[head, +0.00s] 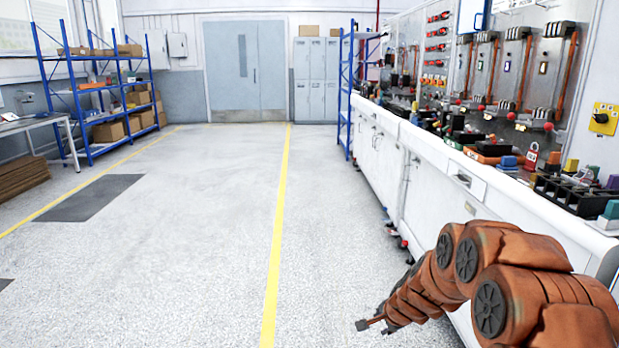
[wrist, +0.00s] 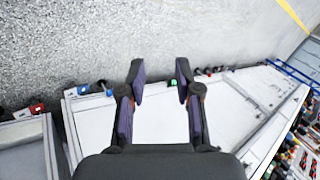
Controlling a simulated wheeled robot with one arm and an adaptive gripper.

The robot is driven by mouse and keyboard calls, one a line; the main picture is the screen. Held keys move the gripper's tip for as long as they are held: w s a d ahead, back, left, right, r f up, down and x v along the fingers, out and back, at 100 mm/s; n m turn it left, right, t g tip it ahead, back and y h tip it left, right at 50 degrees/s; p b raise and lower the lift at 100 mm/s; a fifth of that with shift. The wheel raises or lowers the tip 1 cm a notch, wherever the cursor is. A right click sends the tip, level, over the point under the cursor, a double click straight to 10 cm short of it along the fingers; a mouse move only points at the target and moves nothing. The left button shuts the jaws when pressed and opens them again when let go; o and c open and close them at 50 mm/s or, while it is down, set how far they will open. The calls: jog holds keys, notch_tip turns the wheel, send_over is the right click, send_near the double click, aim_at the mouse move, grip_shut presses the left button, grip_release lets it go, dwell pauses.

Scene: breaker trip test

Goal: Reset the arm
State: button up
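My arm (head: 500,270) is orange-brown and jointed, reaching from the lower right of the head view along the front of the white workbench. My gripper (head: 372,325) is small at the arm's far end, low over the floor beside the bench. In the wrist view my gripper (wrist: 159,82) shows two dark fingers with purplish pads, spread apart with nothing between them. The white bench front and the speckled floor lie beyond the fingers.
The white workbench (head: 420,180) runs along the right, crowded with breaker parts, under wall-mounted breakers (head: 515,70). A blue shelf (head: 95,90) with boxes stands at left. Grey doors (head: 245,65) and lockers (head: 316,80) are at the back. The middle floor is clear.

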jog(key=s+a+r+n+g+y+p, duration=0.1)
jog(key=s+a+r+n+g+p, duration=0.25)
jog(key=s+r, duration=0.65)
jog(key=s+a+r+n+y+p, duration=0.1)
jog(key=s+a+r+n+p, duration=0.25)
jog(key=s+r+p, duration=0.45)
jog(key=s+d+r+n+g+h+p, duration=0.1)
jog(key=s+r+n+p, duration=0.1)
jog(key=s+r, duration=0.3)
jog(key=s+d+r+n+g+h+p, duration=0.1)
jog(key=s+r, duration=0.3)
jog(key=s, duration=0.9)
jog(key=s+d+r+n+g+p, duration=0.2)
jog(key=s+r, duration=0.3)
jog(key=s, duration=0.4)
jog(key=shift+d+r+n+g+h+p, duration=0.3)
jog(key=shift+d+n+g+h+p, duration=0.1)
jog(key=shift+d+n+p, duration=0.35)
